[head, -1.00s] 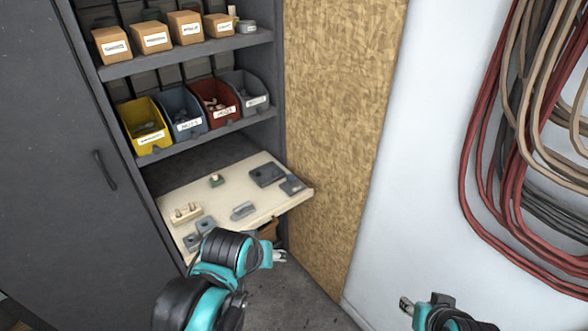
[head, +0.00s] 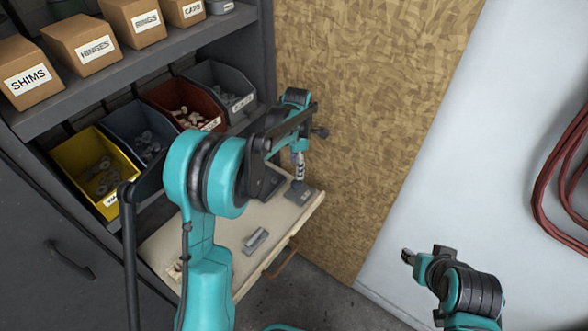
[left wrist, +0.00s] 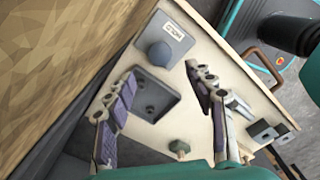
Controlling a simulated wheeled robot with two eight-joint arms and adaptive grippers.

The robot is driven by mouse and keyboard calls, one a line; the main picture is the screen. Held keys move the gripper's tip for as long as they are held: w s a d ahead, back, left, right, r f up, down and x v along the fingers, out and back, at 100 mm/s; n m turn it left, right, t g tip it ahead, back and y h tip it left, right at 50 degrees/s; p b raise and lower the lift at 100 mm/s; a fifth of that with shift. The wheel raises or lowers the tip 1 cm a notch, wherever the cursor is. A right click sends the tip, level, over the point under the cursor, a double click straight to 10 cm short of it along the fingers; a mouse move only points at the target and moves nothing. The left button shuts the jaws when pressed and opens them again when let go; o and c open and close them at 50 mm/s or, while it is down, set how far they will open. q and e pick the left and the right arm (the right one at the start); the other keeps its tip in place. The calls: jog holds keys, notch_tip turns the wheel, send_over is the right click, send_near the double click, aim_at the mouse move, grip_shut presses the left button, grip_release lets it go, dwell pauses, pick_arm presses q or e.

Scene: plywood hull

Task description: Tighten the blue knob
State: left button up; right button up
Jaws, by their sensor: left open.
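The blue-grey round knob (left wrist: 158,53) sits on a grey plate (left wrist: 174,32) with a white label, at a corner of the pale board (left wrist: 215,55), in the left wrist view. My left gripper (left wrist: 163,88) is open, its two fingers apart and pointing toward the knob, with nothing between them. The fingertips stop short of the knob in the picture. In the head view, my left gripper (head: 298,168) points down over the labelled plate (head: 303,194), and the knob is hidden or too small to tell. My right gripper (head: 407,256) is at lower right, away from the board.
The board (head: 222,226) is a pull-out shelf with a brown handle (head: 284,262).

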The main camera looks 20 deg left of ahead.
aim_at(297, 183)
pick_arm(q)
notch_tip(297, 183, down, 8)
jog(key=b, duration=0.3)
jog(key=shift+d+r, duration=0.1)
jog(key=shift+c, duration=0.3)
